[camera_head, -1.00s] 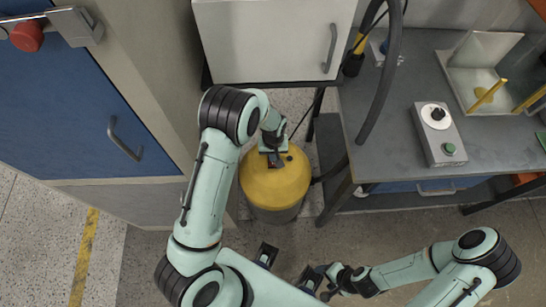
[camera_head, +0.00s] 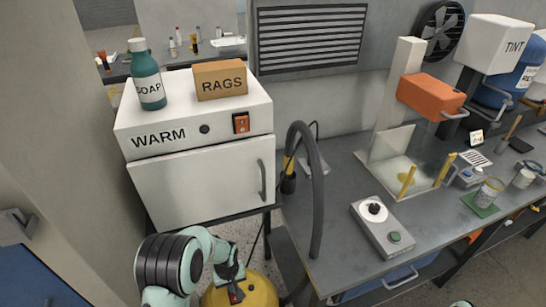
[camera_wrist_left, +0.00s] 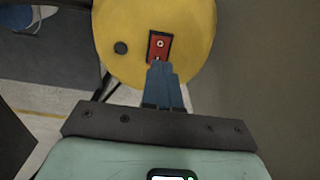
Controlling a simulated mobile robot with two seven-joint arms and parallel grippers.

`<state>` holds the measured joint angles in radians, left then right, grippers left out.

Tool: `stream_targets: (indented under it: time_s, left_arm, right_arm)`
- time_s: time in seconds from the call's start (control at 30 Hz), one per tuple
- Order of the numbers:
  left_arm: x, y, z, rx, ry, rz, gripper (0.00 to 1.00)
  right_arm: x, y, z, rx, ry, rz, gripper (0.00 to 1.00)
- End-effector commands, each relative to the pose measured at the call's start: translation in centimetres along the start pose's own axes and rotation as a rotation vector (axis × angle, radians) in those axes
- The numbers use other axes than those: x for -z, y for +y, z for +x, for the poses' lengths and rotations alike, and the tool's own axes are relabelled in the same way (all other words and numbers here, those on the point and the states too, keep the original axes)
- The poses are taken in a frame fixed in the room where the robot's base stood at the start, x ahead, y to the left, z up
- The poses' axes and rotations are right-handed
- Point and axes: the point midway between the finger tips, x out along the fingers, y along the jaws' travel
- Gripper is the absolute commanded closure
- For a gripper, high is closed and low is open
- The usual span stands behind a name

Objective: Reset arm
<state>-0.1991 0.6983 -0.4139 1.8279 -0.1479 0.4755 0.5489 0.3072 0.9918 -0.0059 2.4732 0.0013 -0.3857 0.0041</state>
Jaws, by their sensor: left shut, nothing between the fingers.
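My left gripper (camera_head: 236,293) is low in the head view, over the top of a yellow drum (camera_head: 262,290). In the left wrist view its blue fingers (camera_wrist_left: 160,66) are together with nothing between them. Their tips are at the lower edge of a red rocker switch (camera_wrist_left: 160,45) on the yellow drum top (camera_wrist_left: 190,30); I cannot tell whether they touch it. A black knob (camera_wrist_left: 120,47) sits left of the switch. My right gripper is not in view.
A white WARM cabinet (camera_head: 190,190) stands behind the drum, with a SOAP bottle (camera_head: 147,80) and RAGS box (camera_head: 220,80) on top. A dial box (camera_head: 383,227) lies on the bench.

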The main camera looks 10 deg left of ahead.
Motion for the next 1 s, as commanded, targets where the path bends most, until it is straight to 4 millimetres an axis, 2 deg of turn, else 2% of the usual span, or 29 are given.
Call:
stream_targets:
  time_s: [0.07,0.17,0.27,0.37,0.4,0.5,0.6,0.7,0.8,1.0]
  left_arm:
    - [-0.1,0.0,0.1,0.000,-0.002,0.001,1.00]
    - [-1.4,-0.5,1.6,-0.007,-0.022,0.015,1.00]
    - [-4.5,-1.4,4.7,-0.031,-0.065,0.050,1.00]
    - [-9.5,-2.5,8.3,-0.075,-0.119,0.094,1.00]
    - [-11.7,-2.9,9.5,-0.096,-0.139,0.112,1.00]
    - [-17.2,-3.8,11.5,-0.151,-0.180,0.145,1.00]
    - [-21.9,-4.2,12.2,-0.200,-0.207,0.170,1.00]
    - [-25.1,-4.5,12.2,-0.235,-0.217,0.185,1.00]
    - [-26.6,-4.5,12.0,-0.254,-0.218,0.195,1.00]
    - [-26.9,-4.5,11.9,-0.258,-0.217,0.197,1.00]
  right_arm:
    - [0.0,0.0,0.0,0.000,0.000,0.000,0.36]
    - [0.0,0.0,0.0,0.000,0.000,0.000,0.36]
    - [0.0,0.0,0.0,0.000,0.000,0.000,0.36]
    - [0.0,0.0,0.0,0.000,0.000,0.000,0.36]
    - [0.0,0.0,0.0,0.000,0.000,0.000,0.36]
    - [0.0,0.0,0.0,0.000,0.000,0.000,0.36]
    - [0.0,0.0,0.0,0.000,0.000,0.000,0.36]
    - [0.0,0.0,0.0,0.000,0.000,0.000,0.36]
    - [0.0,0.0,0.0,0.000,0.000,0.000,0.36]
    - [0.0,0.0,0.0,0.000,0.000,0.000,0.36]
